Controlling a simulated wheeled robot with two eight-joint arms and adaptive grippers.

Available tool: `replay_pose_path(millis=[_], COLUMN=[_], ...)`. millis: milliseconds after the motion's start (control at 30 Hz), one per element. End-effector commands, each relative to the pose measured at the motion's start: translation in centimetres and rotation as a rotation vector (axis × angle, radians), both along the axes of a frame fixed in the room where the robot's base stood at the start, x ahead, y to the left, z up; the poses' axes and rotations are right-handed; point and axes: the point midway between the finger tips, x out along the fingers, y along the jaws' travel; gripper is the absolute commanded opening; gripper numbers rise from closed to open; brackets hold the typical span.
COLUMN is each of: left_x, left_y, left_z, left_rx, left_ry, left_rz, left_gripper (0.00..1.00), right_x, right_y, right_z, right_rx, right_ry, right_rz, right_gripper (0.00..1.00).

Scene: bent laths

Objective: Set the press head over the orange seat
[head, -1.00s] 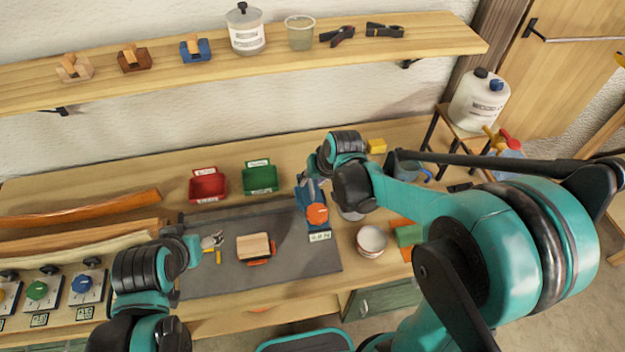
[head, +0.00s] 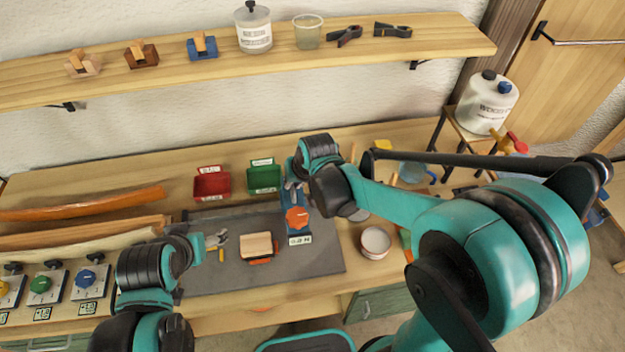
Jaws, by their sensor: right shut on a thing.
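The press head (head: 297,218) is blue with a round orange front and a white label at its foot. It stands at the right part of the dark mat. My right gripper (head: 292,184) is at its upper back end and shut on it; my wrist hides part of the grip. A pale wooden block (head: 256,245) lies on the mat left of the press head. An orange part, probably the orange seat (head: 262,261), shows at the block's front edge, apart from the press head. My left gripper (head: 217,240) is empty left of the block, and its fingers look spread.
Red (head: 212,184) and green (head: 263,177) bins stand behind the mat. A round tub (head: 375,242) stands to the right. Curved laths (head: 80,206) and several knob boxes (head: 88,281) fill the left. The grey mat (head: 320,262) is bare at the front right.

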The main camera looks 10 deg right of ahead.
Motion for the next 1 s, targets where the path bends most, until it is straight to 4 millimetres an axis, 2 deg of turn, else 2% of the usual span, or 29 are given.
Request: replay_pose_path(millis=[33,200,433,633,1000], left_x=[0.0,0.0,0.0,0.0,0.0], left_y=[0.0,0.0,0.0,0.0,0.0], left_z=[-0.2,-0.6,-0.9,-1.0,-1.0], left_rx=[0.000,0.000,0.000,0.000,0.000], left_ry=[0.000,0.000,0.000,0.000,0.000], left_rz=[0.000,0.000,0.000,0.000,0.000], left_gripper=[0.75,0.75,0.75,0.75,0.75], right_x=[-0.1,-0.1,0.0,0.0,0.0], right_y=[1.8,6.2,10.6,12.3,12.5], right_z=[-0.1,-0.1,-0.1,0.0,0.0], right_rx=[0.001,0.000,-0.001,0.000,0.000], right_ry=[0.001,0.002,0.001,0.002,0.002], right_rz=[0.009,0.007,0.004,0.001,-0.001], right_gripper=[0.00,0.00,0.00,0.00,0.00])
